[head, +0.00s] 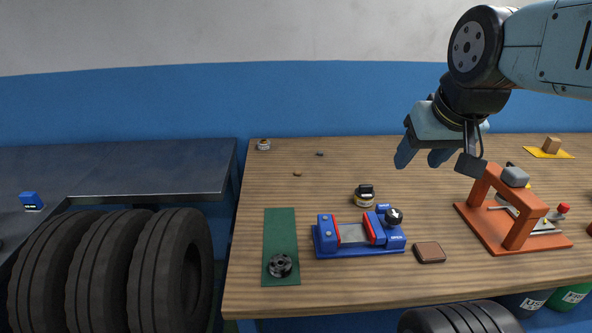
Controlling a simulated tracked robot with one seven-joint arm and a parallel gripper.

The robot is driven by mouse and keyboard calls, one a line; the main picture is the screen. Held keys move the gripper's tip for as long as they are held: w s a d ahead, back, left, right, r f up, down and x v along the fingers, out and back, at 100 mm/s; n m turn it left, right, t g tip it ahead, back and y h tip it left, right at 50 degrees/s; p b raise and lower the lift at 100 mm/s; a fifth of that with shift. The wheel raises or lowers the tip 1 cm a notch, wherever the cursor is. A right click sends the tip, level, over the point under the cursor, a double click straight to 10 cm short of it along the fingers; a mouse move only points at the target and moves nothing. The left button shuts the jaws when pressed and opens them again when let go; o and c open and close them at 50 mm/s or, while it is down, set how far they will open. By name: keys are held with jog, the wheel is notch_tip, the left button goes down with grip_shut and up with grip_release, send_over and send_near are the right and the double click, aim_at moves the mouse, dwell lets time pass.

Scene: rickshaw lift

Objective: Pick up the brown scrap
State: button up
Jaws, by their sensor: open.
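A tiny brown scrap (297,174) lies on the wooden bench (330,190), toward the back left. A larger brown square piece with a dark rim (429,253) lies flat near the front, right of the blue vise. My gripper (437,161) hangs above the right half of the bench, fingers pointing down, open and empty. It is well to the right of the tiny scrap and, in the picture, above the square piece. Neither is touched.
An orange press (515,220) stands at right. A small grey bit (319,154) lies at the back. The back middle is clear.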

jog(key=shift+m+g+y, duration=0.3)
jog(key=shift+m, duration=0.1)
jog(key=w, duration=0.4)
jog(key=w+a, duration=0.1)
jog(key=w, duration=0.3)
jog(key=w+a, duration=0.1)
jog(key=w, duration=0.3)
jog(key=shift+w+f, duration=0.1)
jog(key=m+h, duration=0.1)
send_over(298, 173)
jog(key=s+a, duration=0.1)
jog(key=s, duration=0.5)
notch_tip(298, 173, down, 18)
jog(key=shift+g, duration=0.3)
jog(key=x, duration=1.3)
jog(key=shift+w+d+f, duration=0.1)
jog(key=shift+w+d, duration=0.1)
jog(key=shift+w, duration=0.1)
jog(key=shift+c, duration=0.3)
grip_shut()
